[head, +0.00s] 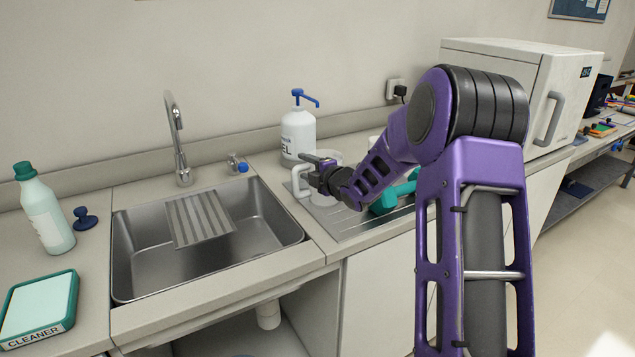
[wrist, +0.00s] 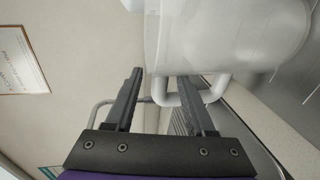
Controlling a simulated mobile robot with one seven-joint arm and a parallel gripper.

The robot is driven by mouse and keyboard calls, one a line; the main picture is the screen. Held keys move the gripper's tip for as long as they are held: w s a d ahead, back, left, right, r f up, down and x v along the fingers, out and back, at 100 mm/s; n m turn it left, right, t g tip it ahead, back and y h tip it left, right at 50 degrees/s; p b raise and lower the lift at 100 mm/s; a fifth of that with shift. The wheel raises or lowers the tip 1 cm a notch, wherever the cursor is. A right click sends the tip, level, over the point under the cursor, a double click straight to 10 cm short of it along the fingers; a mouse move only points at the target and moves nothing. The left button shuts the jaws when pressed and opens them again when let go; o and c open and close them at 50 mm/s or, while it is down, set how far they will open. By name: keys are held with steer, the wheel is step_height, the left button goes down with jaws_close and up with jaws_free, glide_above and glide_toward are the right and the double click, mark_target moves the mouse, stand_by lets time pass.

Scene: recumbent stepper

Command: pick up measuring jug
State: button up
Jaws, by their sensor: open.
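The measuring jug (head: 328,186) is whitish and translucent and stands on the ridged steel drainboard right of the sink. Its looped handle (head: 299,181) faces left. My gripper (head: 312,169) is at the jug, partly covering it in the head view. In the wrist view the jug (wrist: 225,35) fills the top right, beyond the fingers. My open gripper (wrist: 160,76) has its fingers apart, with one side of the white handle (wrist: 161,88) showing between them. The right finger overlaps the handle loop. I cannot tell whether it passes through the loop or touches it.
A white pump bottle (head: 298,135) stands behind the jug. A teal dumbbell (head: 385,202) lies right of it, partly behind my arm. The steel sink (head: 150,262) is to the left, with a tap (head: 178,140).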

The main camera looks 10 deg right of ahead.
steer(key=shift+w+a+f, duration=0.1)
steer(key=shift+w+a, duration=0.05)
steer(key=shift+w, duration=0.35)
jaws_close()
stand_by(1.1)
